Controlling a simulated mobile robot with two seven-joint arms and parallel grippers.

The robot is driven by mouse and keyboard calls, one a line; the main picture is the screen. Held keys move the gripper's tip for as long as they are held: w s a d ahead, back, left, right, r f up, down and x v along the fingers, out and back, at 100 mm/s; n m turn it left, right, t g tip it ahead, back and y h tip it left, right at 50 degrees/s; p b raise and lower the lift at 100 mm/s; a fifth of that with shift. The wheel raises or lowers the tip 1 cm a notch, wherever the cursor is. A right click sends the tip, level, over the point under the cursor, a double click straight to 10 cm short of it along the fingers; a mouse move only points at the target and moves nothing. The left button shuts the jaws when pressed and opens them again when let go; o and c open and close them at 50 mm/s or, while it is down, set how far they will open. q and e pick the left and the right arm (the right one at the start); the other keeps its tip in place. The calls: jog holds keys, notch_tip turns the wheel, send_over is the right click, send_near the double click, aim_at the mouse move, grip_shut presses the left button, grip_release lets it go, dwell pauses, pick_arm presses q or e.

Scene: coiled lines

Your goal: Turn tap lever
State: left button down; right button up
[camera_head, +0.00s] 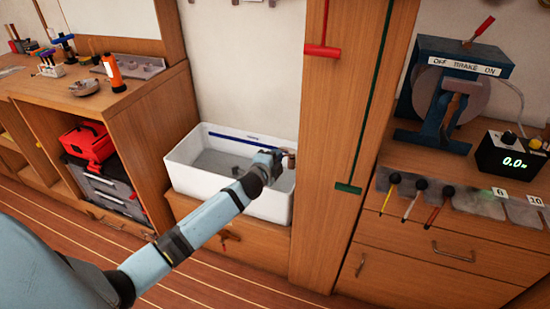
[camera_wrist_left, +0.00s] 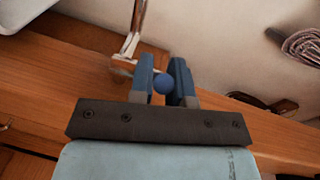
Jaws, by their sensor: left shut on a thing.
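My left gripper (camera_head: 276,158) reaches over the right end of the white sink basin (camera_head: 271,208) in the head view. In the left wrist view, its two blue fingers (camera_wrist_left: 163,80) are closed around a small blue ball knob (camera_wrist_left: 163,84). This knob appears to be the end of the tap lever. A shiny chrome tap pipe (camera_wrist_left: 133,40) stands just beyond the fingers, a little to the left. The rest of the lever is hidden by the fingers, and the tap is not clear in the head view. My right gripper is out of view.
A wooden post (camera_head: 318,150) with red and green T-handles stands right of the basin. A blue brake unit (camera_head: 462,60) and a digital display (camera_head: 513,155) are farther right. A workbench with tools (camera_head: 108,80) is left.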

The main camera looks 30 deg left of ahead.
pick_arm(q)
jog(key=c, duration=1.1)
grip_release()
jog(key=s+d+r+p, duration=0.1)
jog(key=s+d+r, duration=0.1)
jog(key=s, duration=1.1)
jog(key=shift+s+p, duration=0.25)
jog(key=shift+p, duration=0.1)
